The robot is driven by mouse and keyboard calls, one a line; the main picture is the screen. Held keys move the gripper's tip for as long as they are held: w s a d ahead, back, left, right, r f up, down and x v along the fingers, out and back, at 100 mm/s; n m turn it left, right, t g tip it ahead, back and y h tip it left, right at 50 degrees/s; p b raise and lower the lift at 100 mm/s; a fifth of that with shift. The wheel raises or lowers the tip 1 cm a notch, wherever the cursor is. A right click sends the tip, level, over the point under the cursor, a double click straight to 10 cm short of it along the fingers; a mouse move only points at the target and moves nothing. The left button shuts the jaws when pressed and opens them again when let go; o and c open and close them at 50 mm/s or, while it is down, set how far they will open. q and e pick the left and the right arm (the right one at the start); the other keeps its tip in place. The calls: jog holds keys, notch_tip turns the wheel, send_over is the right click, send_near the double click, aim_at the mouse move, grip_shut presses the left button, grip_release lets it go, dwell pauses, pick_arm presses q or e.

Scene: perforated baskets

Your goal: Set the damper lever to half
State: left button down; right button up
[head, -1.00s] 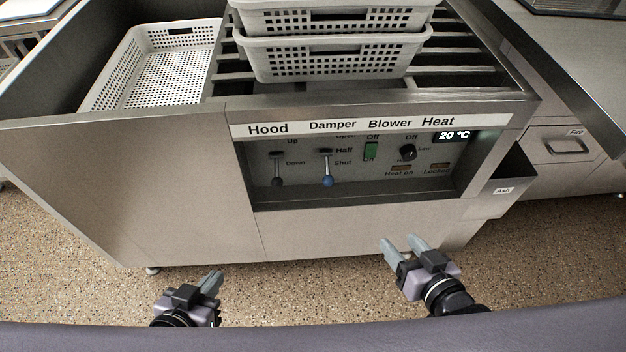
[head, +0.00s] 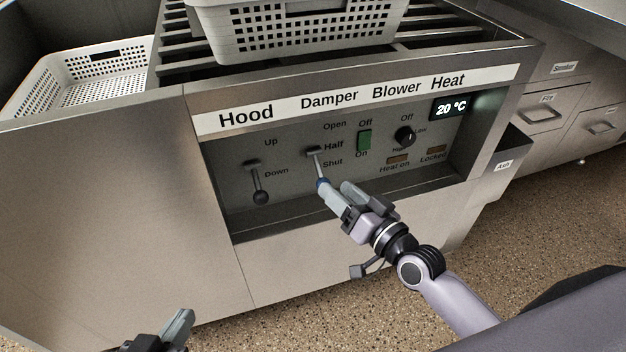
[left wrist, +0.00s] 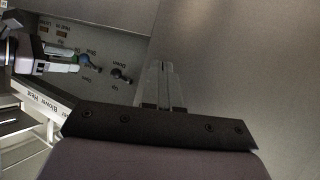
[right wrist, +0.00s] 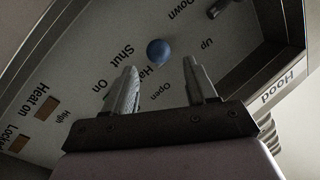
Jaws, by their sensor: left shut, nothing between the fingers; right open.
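The damper lever (head: 317,165) is a thin metal rod with a blue knob. It hangs downward under the "Damper" heading, its knob below the level of the "Shut" label. My right gripper (head: 337,188) is open at the knob and partly covers it in the head view. In the right wrist view the blue knob (right wrist: 158,52) shows between and just beyond the open fingertips; contact cannot be told. My left gripper (head: 183,322) is shut and empty, low in front of the cabinet. Its closed fingers show in the left wrist view (left wrist: 160,80).
The hood lever (head: 258,183), with a dark knob, hangs left of the damper lever. The green blower switch (head: 364,140) and heat knob (head: 405,136) are to the right. The recess has a ledge below. Perforated baskets (head: 300,35) stand on top.

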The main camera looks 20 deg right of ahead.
aim_at(321, 172)
jog(key=shift+b+x, duration=0.8)
jog(key=shift+x, duration=2.5)
grip_shut()
